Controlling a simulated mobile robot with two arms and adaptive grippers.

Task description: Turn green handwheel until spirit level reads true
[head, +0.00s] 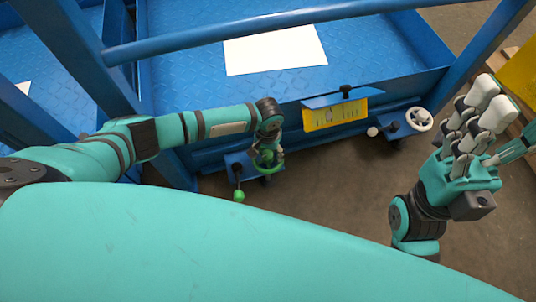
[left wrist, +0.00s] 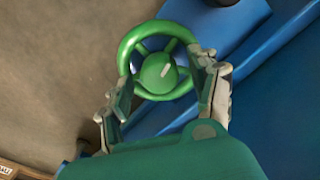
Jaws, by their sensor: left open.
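The green handwheel (head: 268,162) sits on a small blue bracket below the blue frame, partly hidden by my left gripper (head: 266,148). In the left wrist view the wheel's rim, spokes and hub (left wrist: 158,73) face the camera. My left gripper (left wrist: 163,76) is open, its fingers on either side of the hub and overlapping the rim. Contact cannot be told. A yellow plate with dark marks (head: 322,117) hangs under a blue flap; no level bubble can be made out. My right gripper (head: 480,125) is raised at the right, away from the wheel; its opening is unclear.
A green ball-ended lever (head: 239,196) hangs left of the green wheel. A white handwheel (head: 419,119) and a white ball knob (head: 372,131) are to the right. A blue tray (head: 190,60) holds a white sheet (head: 275,50). Blue rails cross above. Brown floor lies below.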

